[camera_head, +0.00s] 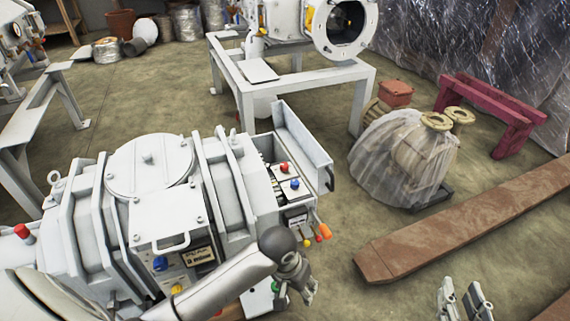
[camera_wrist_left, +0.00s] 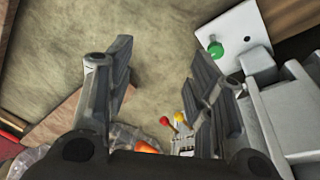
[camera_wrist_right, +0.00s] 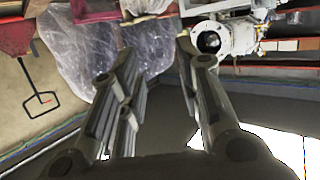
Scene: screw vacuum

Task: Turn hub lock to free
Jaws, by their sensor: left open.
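A white vacuum machine (camera_head: 150,215) stands at the left of the head view. Its front end carries an orange handle (camera_head: 323,231), small red and yellow levers (camera_head: 312,241), and a green knob (camera_head: 275,287) low down, partly behind my left arm. I cannot tell which part is the hub lock. My left gripper (camera_head: 306,288) is beside this end. In the left wrist view its fingers (camera_wrist_left: 163,62) are open and empty, with the green knob (camera_wrist_left: 216,48) just right of the right finger and the levers (camera_wrist_left: 173,120) below. My right gripper (camera_head: 465,298) is open and empty, at the bottom right.
A panel with red and blue buttons (camera_head: 289,176) sits on the machine beside an open grey cover (camera_head: 303,145). A rusty beam (camera_head: 460,225) lies on the floor at right. A plastic-wrapped part (camera_head: 405,158) and a white stand (camera_head: 300,85) are behind.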

